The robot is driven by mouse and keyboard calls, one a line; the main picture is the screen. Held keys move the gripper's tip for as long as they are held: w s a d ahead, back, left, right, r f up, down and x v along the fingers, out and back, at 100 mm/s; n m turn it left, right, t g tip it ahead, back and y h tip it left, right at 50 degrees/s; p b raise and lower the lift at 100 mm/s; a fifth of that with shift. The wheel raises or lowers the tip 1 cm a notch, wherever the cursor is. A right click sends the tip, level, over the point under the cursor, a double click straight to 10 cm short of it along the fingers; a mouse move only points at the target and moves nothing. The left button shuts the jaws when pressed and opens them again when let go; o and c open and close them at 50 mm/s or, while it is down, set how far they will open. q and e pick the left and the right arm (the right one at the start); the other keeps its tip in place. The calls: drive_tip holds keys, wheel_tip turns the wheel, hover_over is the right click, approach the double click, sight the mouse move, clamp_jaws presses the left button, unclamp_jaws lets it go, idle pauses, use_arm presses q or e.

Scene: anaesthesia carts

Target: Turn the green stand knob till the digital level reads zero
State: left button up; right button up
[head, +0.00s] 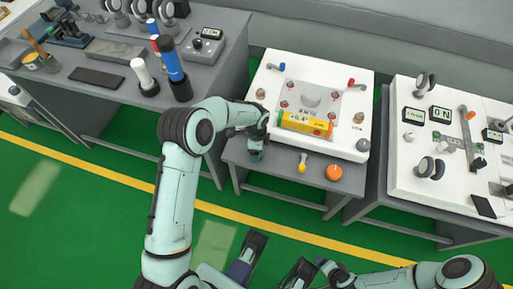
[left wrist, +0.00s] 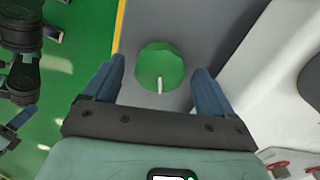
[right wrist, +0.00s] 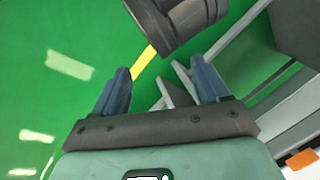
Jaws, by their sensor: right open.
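The green stand knob (left wrist: 160,66), with a pale pointer line on it, shows in the left wrist view between the fingers of my left gripper (left wrist: 158,74). The fingers are open, with a gap to the knob on each side. In the head view my left gripper (head: 257,148) is at the front left of the white stand (head: 345,84) and mostly hides the green knob. The yellow digital level (head: 305,124) lies across the stand; its small display is too small to read surely. My right gripper (right wrist: 160,84) is open and empty over the floor.
A yellow knob (head: 302,164) and an orange knob (head: 334,172) stand right of the left gripper along the grey table's front. A white panel (head: 408,155) with labels stands at right. A grey bench (head: 112,75) with tools is at left.

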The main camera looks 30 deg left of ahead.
use_arm(q)
wheel_tip(320, 180, up, 13)
drive_tip(key=p, duration=0.3)
drive_tip(key=shift+r, duration=0.2)
use_arm(e)
drive_tip(key=shift+g+y, duration=0.3)
drive_tip(key=shift+g, duration=0.5)
drive_tip(key=s+r, duration=0.1)
drive_tip(key=s+a+r, duration=0.1)
drive_tip(key=s, duration=0.1)
drive_tip(key=s+a+r, duration=0.1)
drive_tip(key=shift+s+r, duration=0.15)
drive_tip(key=shift+s, duration=0.05)
